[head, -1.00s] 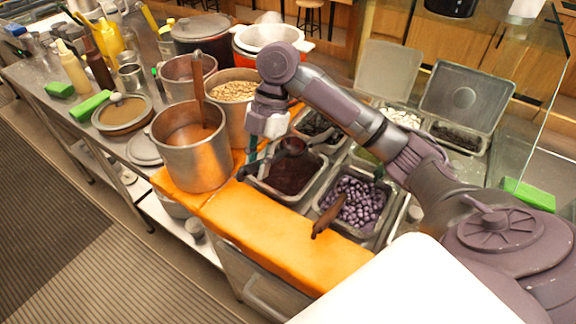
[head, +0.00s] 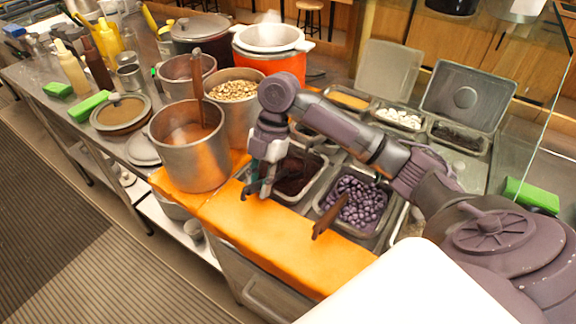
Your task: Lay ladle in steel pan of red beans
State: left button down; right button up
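The steel pan of red beans (head: 317,184) sits in the counter, left of the pan of purple beans, with a dark red-brown filling. My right gripper (head: 257,190) hangs low at this pan's left front corner, over the edge of the orange board. Its dark fingertips point down and appear a little apart. I cannot make out the ladle clearly: the gripper and wrist cover the pan's left part, and the dark filling hides detail. Whether anything is between the fingers cannot be told. My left gripper is not in view.
A tall steel pot (head: 196,163) stands close left of the gripper. A brown handle (head: 330,216) sticks out of the purple bean pan (head: 376,233). The orange board (head: 270,235) has free room in front. A glass panel stands at the right.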

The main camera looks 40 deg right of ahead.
jog(key=o, duration=0.4)
jog(key=v, duration=1.2)
